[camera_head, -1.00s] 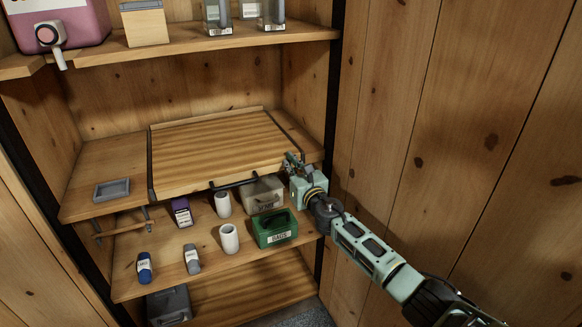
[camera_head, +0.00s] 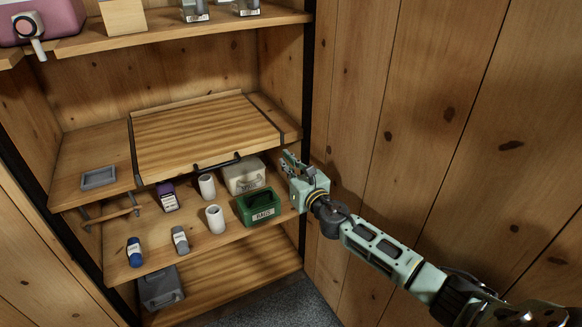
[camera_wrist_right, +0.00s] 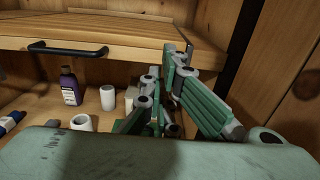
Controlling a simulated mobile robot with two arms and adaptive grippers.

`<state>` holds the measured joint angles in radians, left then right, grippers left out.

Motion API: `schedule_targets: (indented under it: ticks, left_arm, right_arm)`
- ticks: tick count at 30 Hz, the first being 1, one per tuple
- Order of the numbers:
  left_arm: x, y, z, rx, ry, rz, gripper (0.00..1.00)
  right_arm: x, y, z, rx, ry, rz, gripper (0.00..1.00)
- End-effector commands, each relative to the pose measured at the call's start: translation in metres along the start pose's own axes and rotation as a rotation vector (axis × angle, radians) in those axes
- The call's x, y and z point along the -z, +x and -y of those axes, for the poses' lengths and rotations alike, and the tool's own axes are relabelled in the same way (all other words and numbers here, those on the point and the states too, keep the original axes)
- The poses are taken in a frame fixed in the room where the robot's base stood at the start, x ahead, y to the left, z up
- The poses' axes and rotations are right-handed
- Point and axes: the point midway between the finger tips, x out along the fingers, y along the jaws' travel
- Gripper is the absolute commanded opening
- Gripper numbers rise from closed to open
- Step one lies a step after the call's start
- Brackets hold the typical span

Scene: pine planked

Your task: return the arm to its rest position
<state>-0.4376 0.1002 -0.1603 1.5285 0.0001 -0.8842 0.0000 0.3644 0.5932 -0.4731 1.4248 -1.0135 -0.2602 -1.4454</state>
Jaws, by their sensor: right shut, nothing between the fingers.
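My right arm comes in from the lower right in the head view. Its pale green gripper (camera_head: 290,160) is at the right end of the shelving, just in front of the shelf edge and right of the green bin (camera_head: 258,208). In the right wrist view the green fingers (camera_wrist_right: 165,85) are shut with nothing held. Behind them are the shelf board with its black handle (camera_wrist_right: 68,49), the purple bottle (camera_wrist_right: 70,87) and white cups. My left gripper is not in view.
A wooden drawer or board with a black handle (camera_head: 217,163) lies on the middle shelf. Below it are a pale bin (camera_head: 243,176), white cups (camera_head: 215,219) and small bottles. A plank wall (camera_head: 420,110) stands close on the right. Grey floor (camera_head: 270,305) shows below.

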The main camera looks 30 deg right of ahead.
Motion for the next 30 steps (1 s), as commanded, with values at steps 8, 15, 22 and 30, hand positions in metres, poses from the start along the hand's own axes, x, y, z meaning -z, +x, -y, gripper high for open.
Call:
schedule_targets:
  ticks: [8,15,22,30]
  left_arm:
    - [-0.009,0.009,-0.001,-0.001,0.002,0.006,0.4]
    - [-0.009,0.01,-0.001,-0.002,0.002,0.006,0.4]
    - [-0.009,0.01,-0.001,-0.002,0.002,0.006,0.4]
    - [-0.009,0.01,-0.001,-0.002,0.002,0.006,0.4]
  right_arm:
    - [0.0,-0.025,0.0,0.0,0.0,0.0,0.0]
    - [0.016,-0.032,0.0,0.02,0.086,-0.026,0.0]
    - [0.136,-0.088,0.001,0.253,0.751,-0.199,0.0]
    - [0.296,-0.218,-0.022,0.781,1.577,-0.341,0.0]
